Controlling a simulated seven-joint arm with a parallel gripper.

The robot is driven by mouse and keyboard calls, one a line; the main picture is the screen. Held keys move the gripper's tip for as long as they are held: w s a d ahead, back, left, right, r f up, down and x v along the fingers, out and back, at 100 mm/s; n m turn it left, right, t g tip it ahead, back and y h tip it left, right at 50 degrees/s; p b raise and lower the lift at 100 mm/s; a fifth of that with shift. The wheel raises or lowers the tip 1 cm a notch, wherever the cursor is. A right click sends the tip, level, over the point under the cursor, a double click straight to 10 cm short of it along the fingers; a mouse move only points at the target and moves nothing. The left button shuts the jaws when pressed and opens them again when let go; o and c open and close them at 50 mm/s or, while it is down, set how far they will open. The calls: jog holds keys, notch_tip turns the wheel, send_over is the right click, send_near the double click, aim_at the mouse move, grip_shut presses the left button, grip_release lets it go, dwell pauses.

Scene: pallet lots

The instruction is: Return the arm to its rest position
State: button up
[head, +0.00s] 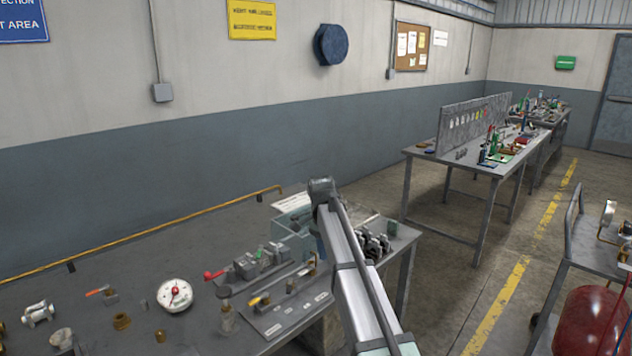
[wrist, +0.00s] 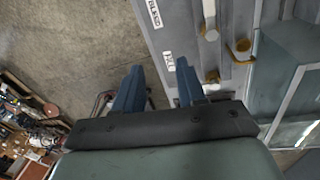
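My arm (head: 355,275) reaches over the near workbench (head: 120,265) in the head view, its bend at the top and its far end hidden behind it. In the wrist view my gripper (wrist: 159,65) shows two blue fingers spread apart with nothing between them. The fingers are over a grey labelled board (wrist: 182,25) that carries brass-coloured fittings (wrist: 240,48). I cannot tell how far above the board they are.
A clear-sided bin (head: 292,222) stands close beside my arm; it shows at right in the wrist view (wrist: 285,55). A dial gauge (head: 174,294), a red-handled valve (head: 213,275) and small fittings lie on the bench. A cart (head: 590,250) stands right; floor between is clear.

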jog(key=s+d+f+m+g+h, duration=0.15)
jog(key=s+d+f, duration=0.25)
jog(key=d+f, duration=0.55)
jog(key=s+d+f+n+g, duration=0.1)
jog(key=s+d+f, duration=0.1)
jog(key=s+f, duration=0.45)
jog(key=s+d+f+n, duration=0.1)
jog(key=s+f+n, duration=0.15)
jog(key=f, duration=0.75)
jog(key=s+d+f+n+g, duration=0.1)
jog(key=s+d+f, duration=0.1)
jog(key=s+f, duration=0.45)
jog(key=s+f+n+y, duration=0.1)
jog(key=s+f+n, duration=0.1)
jog(key=s+f, duration=0.5)
jog(key=s+f+n+g, duration=0.1)
jog(key=s+f+n, duration=0.2)
jog(key=s+f, duration=0.5)
jog(key=s+f+n+g+y, duration=0.1)
jog(key=s+f, duration=0.6)
jog(key=s, duration=1.3)
jog(key=shift+s+f+n+y, duration=0.3)
jog(key=shift+f+n+y, duration=0.1)
jog(key=shift+n, duration=0.3)
